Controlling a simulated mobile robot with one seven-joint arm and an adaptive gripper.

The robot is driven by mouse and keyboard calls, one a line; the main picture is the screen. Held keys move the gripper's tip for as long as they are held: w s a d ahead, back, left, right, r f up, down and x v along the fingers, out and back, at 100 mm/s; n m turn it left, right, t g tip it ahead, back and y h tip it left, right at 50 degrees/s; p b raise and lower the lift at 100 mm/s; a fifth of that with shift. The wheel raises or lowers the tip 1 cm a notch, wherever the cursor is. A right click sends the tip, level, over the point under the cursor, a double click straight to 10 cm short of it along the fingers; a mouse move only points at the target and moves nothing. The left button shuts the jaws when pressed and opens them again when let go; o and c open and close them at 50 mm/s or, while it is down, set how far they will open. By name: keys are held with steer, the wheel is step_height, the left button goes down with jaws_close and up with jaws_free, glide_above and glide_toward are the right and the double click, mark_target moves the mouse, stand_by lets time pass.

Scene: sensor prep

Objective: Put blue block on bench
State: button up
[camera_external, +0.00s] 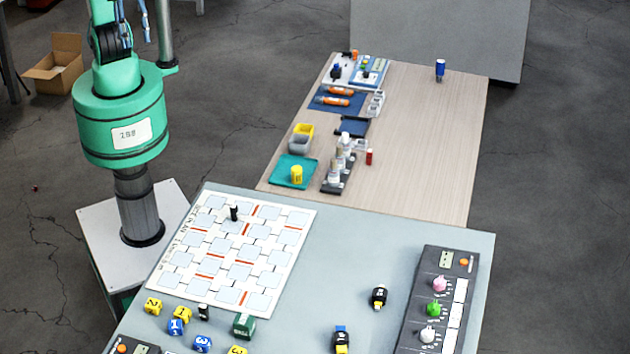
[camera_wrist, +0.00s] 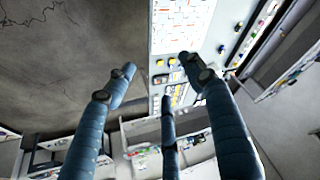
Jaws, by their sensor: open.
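A wooden bench (camera_external: 430,135) stands behind the grey table. My gripper (camera_wrist: 158,80) shows three blue fingers in the wrist view, spread open with nothing between them. It is high above the floor and tables, apart from the blocks. In the external view my arm is at the upper left, and its end is cut off by the top edge.
A white grid board (camera_external: 235,250) with a small black piece covers the grey table's left side. A green block (camera_external: 244,325) is near the blue ones. A dark control panel (camera_external: 432,310) lies at right. The wooden bench's left side holds trays and bottles; its right part is mostly clear.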

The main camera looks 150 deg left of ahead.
steer(key=s, duration=0.1)
steer(key=s+f, duration=0.1)
steer(key=s, duration=0.1)
steer(key=s+f, duration=0.1)
steer(key=s, duration=0.1)
steer(key=shift+a, duration=0.2)
step_height(320, 180, down, 4)
steer(key=b, duration=0.3)
steer(key=shift+r, duration=0.25)
steer(key=shift+r, duration=0.1)
stand_by(1.0)
